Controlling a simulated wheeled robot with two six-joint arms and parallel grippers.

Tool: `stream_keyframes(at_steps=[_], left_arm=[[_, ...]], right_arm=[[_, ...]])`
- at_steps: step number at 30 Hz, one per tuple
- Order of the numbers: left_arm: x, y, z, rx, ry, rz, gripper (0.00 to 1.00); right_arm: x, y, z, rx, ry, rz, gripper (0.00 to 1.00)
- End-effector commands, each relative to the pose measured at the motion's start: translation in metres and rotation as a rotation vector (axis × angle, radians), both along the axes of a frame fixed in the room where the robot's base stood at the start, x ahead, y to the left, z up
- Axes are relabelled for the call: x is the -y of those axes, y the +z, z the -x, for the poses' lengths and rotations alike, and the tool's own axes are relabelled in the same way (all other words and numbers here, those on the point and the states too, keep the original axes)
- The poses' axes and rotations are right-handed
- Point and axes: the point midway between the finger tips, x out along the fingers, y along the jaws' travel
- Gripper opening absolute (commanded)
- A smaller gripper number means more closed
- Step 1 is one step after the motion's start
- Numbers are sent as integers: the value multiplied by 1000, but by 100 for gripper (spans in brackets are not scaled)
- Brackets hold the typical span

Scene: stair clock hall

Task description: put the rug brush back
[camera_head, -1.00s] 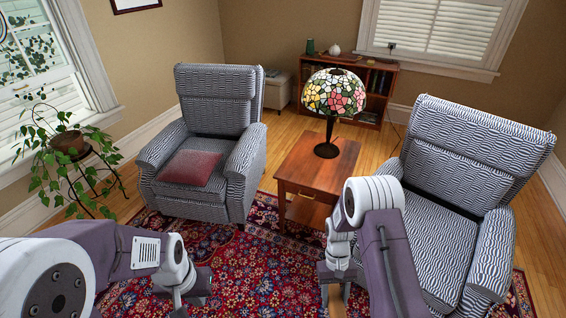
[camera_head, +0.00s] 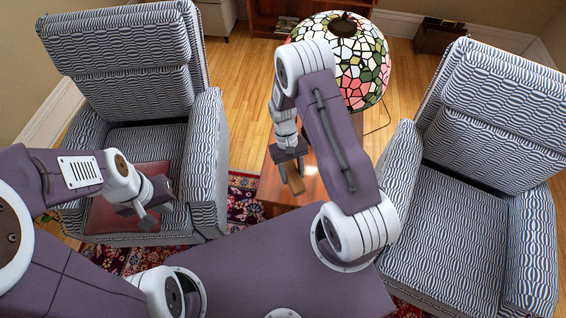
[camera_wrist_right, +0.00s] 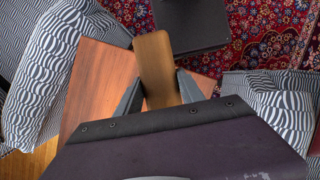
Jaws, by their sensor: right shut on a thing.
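The rug brush (camera_head: 293,181) shows as a plain brown wooden back; its bristles are not in view. My right gripper (camera_head: 289,166) is shut on it, and the brush hangs below the fingers in front of the wooden side table top (camera_head: 318,184). In the right wrist view the brush (camera_wrist_right: 155,62) lies between the two dark fingers (camera_wrist_right: 157,88), above the table's edge (camera_wrist_right: 97,75). I cannot tell the height of the gap. My left gripper (camera_head: 148,207) is in front of the left armchair's red cushion (camera_head: 103,214); its finger gap is unclear.
A stained-glass lamp (camera_head: 352,68) stands on the table, close behind my right arm. Striped armchairs stand to the left (camera_head: 207,165) and right (camera_head: 455,235). A patterned rug (camera_head: 243,205) covers the floor. A low bookcase (camera_head: 268,17) is at the back.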

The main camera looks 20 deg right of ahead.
Motion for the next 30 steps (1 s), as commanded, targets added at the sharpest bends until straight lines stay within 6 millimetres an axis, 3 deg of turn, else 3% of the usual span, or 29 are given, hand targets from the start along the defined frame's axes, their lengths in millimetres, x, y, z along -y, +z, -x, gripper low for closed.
stream_keyframes(at_steps=[5,8,12,15,18,25,30], left_arm=[[0,-15,1,0,0,0,0],[0,-52,1,0,0,0,0],[0,-112,2,-1,0,0,0],[0,-146,2,-1,0,0,0],[0,-166,2,-1,0,0,0],[0,-170,2,0,0,0,0],[0,-181,2,0,0,0,0]], right_arm=[[6,-7,0,1,43,0,1],[27,-17,1,6,198,-1,1],[70,-25,12,8,524,-1,1],[98,-27,24,8,744,-1,1],[117,-25,35,7,907,-3,1],[129,-15,42,5,1027,-9,1],[107,-37,23,2,1032,-12,1]])
